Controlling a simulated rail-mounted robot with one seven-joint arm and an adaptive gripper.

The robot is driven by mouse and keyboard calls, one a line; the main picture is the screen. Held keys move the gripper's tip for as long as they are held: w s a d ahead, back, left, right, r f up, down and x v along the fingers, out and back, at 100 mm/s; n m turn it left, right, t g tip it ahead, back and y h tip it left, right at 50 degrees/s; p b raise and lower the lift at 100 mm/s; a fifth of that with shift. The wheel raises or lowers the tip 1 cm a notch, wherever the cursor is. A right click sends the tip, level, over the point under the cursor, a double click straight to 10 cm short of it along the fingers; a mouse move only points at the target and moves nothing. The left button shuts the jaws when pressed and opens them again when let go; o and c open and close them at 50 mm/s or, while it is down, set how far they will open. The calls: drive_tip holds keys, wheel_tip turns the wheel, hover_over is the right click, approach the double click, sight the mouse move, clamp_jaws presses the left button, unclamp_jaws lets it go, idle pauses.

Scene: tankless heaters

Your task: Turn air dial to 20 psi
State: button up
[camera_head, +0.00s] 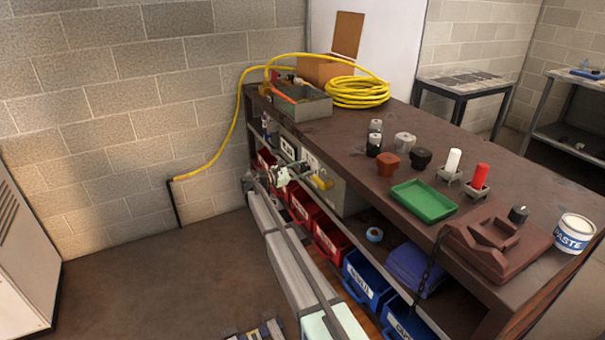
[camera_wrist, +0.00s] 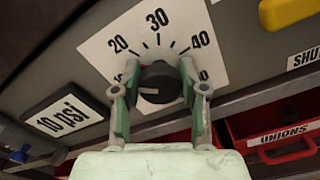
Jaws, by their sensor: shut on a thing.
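The air dial (camera_wrist: 160,84) is a black round knob on a white scale plate (camera_wrist: 170,25) marked 20, 30 and 40. Another number at the lower left is partly hidden by a finger, as is one at the lower right. The knob's white mark points left, toward the lower-left part of the scale, below the 20. A plate reading "10 psi" (camera_wrist: 63,116) is left of the scale. My gripper (camera_wrist: 159,74) has its pale green fingers on either side of the knob, shut on it. In the head view my gripper (camera_head: 287,175) is at the shelf front, hiding the dial.
The workbench (camera_head: 330,135) above holds a yellow hose (camera_head: 358,92), a green tray (camera_head: 422,201) and several fittings. Red and blue bins line the lower shelf.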

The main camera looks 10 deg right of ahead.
drive_tip(key=m+b, duration=0.3)
drive_tip(key=m, duration=0.2)
drive_tip(key=shift+d+f, duration=0.1)
idle(0.4)
drive_tip(key=o, duration=1.1)
drive_tip(key=v, duration=1.2)
